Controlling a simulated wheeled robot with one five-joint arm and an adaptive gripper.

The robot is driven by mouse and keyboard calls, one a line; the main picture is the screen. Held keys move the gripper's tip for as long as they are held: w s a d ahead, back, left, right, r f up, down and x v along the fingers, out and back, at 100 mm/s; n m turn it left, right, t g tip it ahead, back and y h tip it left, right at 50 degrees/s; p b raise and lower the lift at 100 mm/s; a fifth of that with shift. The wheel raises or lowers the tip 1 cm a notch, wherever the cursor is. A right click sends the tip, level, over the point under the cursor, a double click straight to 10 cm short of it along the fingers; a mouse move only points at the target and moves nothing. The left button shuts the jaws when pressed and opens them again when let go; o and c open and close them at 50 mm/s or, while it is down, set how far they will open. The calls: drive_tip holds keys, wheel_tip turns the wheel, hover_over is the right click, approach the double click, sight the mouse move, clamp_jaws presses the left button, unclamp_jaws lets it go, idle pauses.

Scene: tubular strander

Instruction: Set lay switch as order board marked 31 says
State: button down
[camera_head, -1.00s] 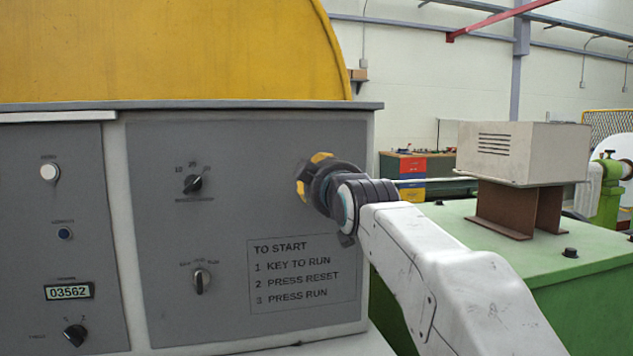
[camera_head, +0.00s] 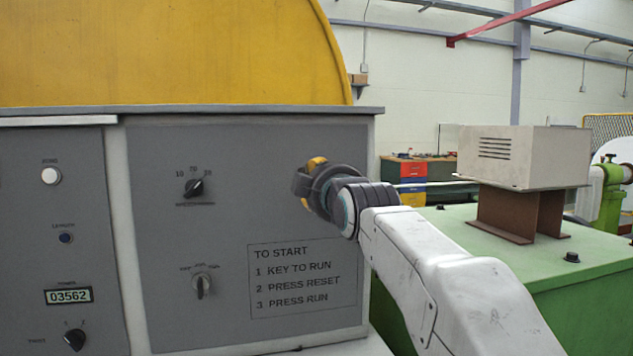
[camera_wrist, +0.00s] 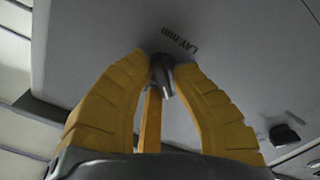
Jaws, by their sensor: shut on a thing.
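My gripper (camera_head: 304,180) is at the right part of the grey control panel (camera_head: 230,235), its fingers against the panel face. In the wrist view the yellow fingers (camera_wrist: 164,80) are shut on a small grey knob, the lay switch (camera_wrist: 161,66), beside the printed label "LAY mm" (camera_wrist: 179,38). In the head view my gripper hides this switch. Its scale numbers and pointer setting cannot be read. No order board shows in either view.
Left of my gripper are a black rotary knob (camera_head: 194,188) with a numbered scale and a lower selector (camera_head: 202,285). The "TO START" text (camera_head: 303,278) lies below. A counter (camera_head: 69,295) reads 03562. A green machine bed (camera_head: 540,245) stands at the right.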

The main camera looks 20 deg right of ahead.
drive_tip(key=shift+r, duration=0.35)
drive_tip(key=c, duration=1.4)
unclamp_jaws()
drive_tip(key=shift+d, duration=0.1)
drive_tip(key=shift+c, duration=0.2)
drive_tip(key=o, duration=0.3)
drive_tip(key=shift+w+f, duration=0.1)
drive_tip(key=shift+f, duration=0.15)
drive_tip(key=s, duration=1.2)
drive_tip(key=s+f+m+g+p, duration=0.4)
drive_tip(key=s+f+g+p, duration=0.3)
drive_tip(key=s+p, duration=0.4)
drive_tip(key=s+f+m+g+p, duration=0.5)
drive_tip(key=s+f+g+p, duration=0.2)
drive_tip(key=s+f+p, duration=0.3)
drive_tip(key=s+p, duration=0.1)
drive_tip(key=s, duration=0.2)
drive_tip(key=shift+s+f+g+p, duration=0.3)
drive_tip(key=shift+s, duration=0.1)
